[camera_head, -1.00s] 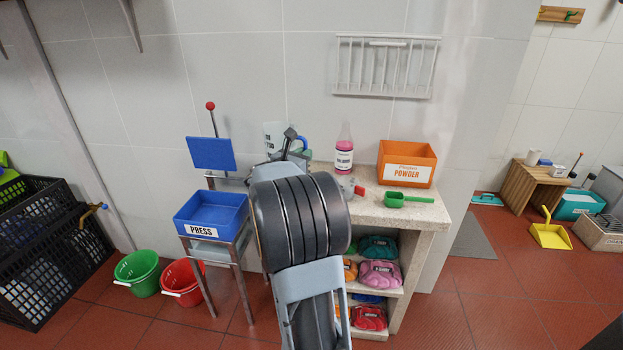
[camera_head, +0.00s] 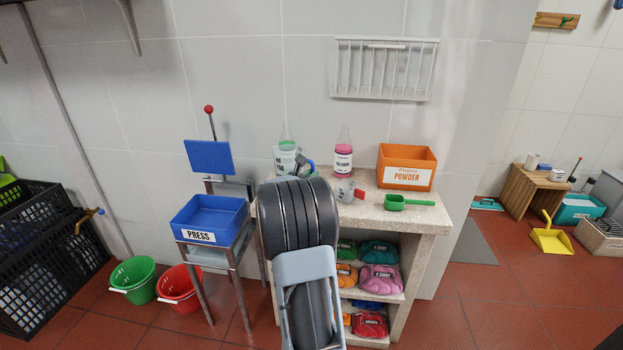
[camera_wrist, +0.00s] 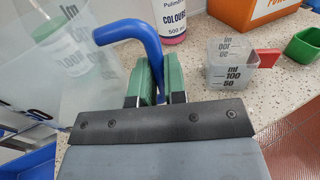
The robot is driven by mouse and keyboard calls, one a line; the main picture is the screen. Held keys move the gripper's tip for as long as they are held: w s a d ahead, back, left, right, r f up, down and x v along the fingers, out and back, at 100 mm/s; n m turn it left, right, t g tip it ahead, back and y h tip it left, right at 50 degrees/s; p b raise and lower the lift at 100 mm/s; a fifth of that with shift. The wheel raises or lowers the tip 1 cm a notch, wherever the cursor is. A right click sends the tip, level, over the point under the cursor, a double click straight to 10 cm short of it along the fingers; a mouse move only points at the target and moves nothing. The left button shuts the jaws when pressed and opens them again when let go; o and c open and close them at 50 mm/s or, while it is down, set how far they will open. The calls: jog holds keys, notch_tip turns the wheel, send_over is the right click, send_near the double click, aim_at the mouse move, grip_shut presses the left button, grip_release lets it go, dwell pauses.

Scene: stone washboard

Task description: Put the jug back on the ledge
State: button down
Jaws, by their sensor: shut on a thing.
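A large clear jug with dark ml markings (camera_wrist: 30,70) fills the left of the wrist view, partly cut off by the frame. My gripper (camera_wrist: 160,85) has green fingers and is shut on the jug's blue handle (camera_wrist: 128,30). In the head view the blue handle (camera_head: 310,168) shows just beyond my arm, which hides part of the jug. The jug is over the left part of the speckled stone ledge (camera_head: 375,206). Its base is hidden, so I cannot tell whether it touches the ledge.
A pink bottle (camera_head: 343,158), a small measuring cup with red handle (camera_wrist: 230,72), a green scoop (camera_head: 395,202) and an orange powder box (camera_head: 405,165) stand on the ledge. A blue press tray (camera_head: 205,218) is at the left.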

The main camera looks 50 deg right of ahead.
jog(key=shift+f+b, duration=0.2)
jog(key=shift+b, duration=0.1)
jog(key=c, duration=1.2)
grip_release()
jog(key=shift+r, duration=0.1)
jog(key=shift+o, duration=0.2)
jog(key=shift+r+p, duration=0.2)
jog(key=shift+p, duration=0.1)
jog(key=s+a+f+m+y, duration=0.2)
jog(key=s+a+m+y, duration=0.2)
jog(key=a, duration=1)
jog(key=s+a+f+m+y, duration=0.2)
jog(key=s+a+m+y, duration=0.3)
jog(key=a, duration=0.9)
jog(key=s+a+f+m+y, duration=0.2)
jog(key=s+a+m+y, duration=0.2)
jog(key=a+m+y, duration=0.4)
jog(key=a+m, duration=0.2)
jog(key=a, duration=0.4)
jog(key=shift+s+f+m+y+p, duration=0.25)
jog(key=shift+s+m+y+p, duration=0.05)
jog(key=shift+s+m+y, duration=0.1)
